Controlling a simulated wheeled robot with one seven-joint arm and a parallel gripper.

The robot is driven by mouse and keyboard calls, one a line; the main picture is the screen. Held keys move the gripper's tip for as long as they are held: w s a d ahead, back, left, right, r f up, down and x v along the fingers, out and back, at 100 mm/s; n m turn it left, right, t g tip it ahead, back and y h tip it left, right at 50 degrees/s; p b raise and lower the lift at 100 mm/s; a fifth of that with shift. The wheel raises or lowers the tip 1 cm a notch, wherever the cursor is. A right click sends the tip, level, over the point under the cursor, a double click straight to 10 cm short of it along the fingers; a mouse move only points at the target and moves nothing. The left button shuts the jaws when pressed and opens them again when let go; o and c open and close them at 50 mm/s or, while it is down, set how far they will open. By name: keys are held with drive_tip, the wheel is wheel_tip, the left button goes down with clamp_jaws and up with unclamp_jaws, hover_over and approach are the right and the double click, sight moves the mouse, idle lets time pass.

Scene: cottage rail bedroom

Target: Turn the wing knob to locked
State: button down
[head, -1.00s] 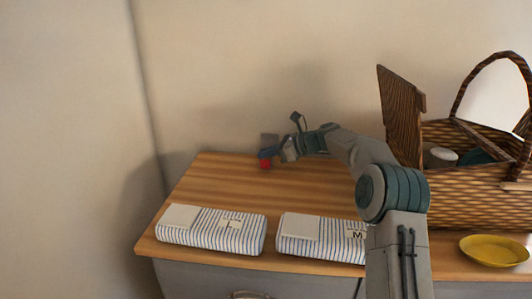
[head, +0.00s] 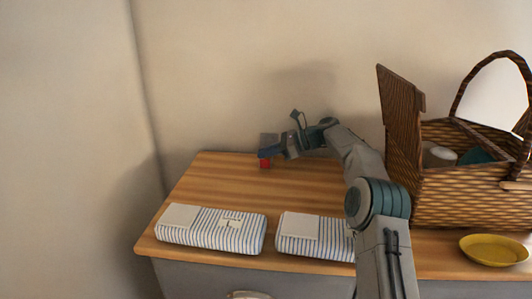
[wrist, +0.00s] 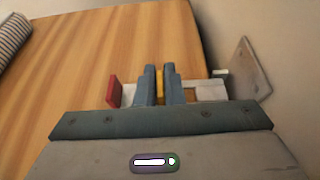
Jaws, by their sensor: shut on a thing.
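In the wrist view, my gripper (wrist: 160,80) has its two blue-grey fingers closed on a narrow yellow piece (wrist: 159,86), which looks like the wing of the knob. Most of the piece is hidden between the fingers. A pale fitting lies behind it, with a red marker (wrist: 114,91) to the left and a small pale green-white marker (wrist: 220,73) to the right. In the head view, my gripper (head: 271,153) is at the back left of the wooden top, and the red marker (head: 265,163) shows below it. The knob itself is hidden there.
A grey plate (wrist: 251,68) stands beside the fitting, close to the wall. Two striped folded cloth bundles (head: 210,228) (head: 300,238) lie at the front edge. A wicker basket (head: 465,190) and a yellow dish (head: 494,249) are at the right. The wooden top (head: 225,185) is clear in the middle.

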drive_tip(key=c, duration=1.5)
unclamp_jaws()
drive_tip(key=shift+c, duration=0.2)
drive_tip(key=v, duration=0.7)
drive_tip(key=shift+d+r, duration=0.1)
drive_tip(key=shift+d, duration=0.15)
drive_tip(key=shift+a, duration=0.15)
